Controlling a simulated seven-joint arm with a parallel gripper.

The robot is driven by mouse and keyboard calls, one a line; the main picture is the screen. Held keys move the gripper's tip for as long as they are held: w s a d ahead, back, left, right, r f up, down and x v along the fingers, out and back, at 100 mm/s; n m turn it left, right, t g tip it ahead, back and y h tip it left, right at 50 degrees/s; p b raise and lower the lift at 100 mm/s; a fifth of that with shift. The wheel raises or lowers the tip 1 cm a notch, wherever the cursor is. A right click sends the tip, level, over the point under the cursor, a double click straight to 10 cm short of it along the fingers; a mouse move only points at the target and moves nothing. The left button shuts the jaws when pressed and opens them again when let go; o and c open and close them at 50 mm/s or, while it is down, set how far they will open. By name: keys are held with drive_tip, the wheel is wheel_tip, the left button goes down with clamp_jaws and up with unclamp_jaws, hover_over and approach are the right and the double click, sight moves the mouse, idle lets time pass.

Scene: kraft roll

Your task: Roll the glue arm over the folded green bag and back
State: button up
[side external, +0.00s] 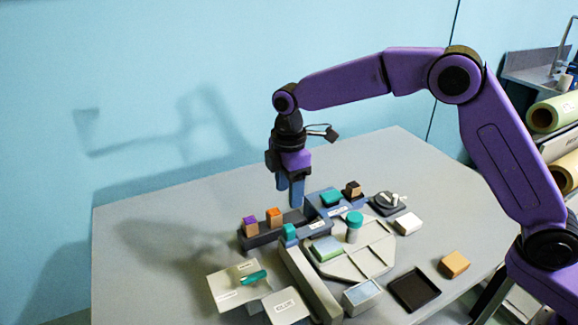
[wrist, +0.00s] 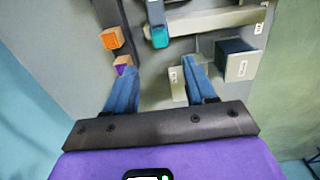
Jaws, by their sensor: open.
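My gripper (side external: 290,200) hangs fingers down above the back of the table, near the rack with the coloured blocks. In the wrist view its two blue fingers (wrist: 155,82) are apart with nothing held between them. A long grey bar (side external: 312,282) with a teal piece (side external: 289,232) at its far end lies in front of the gripper; I take it for the glue arm, but cannot be sure. The teal piece also shows in the wrist view (wrist: 160,38), ahead of the fingers. The folded green bag (side external: 327,249), pale blue on top, lies on the round-edged pale board, right of the bar.
A dark rack (side external: 262,236) holds a purple-topped block (side external: 250,226) and an orange-topped block (side external: 274,217). A teal-capped jar (side external: 354,228) stands on the pale board (side external: 375,258). A black tray (side external: 414,290) and a tan block (side external: 455,264) lie at right.

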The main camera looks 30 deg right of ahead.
wheel_tip(320, 180, up, 6)
hover_over(289, 227)
drive_tip(key=shift+f, duration=0.2)
drive_tip(key=shift+f, duration=0.1)
idle(0.4)
wheel_tip(289, 227, down, 17)
drive_tip(key=shift+f, duration=0.2)
idle(0.4)
clamp_jaws()
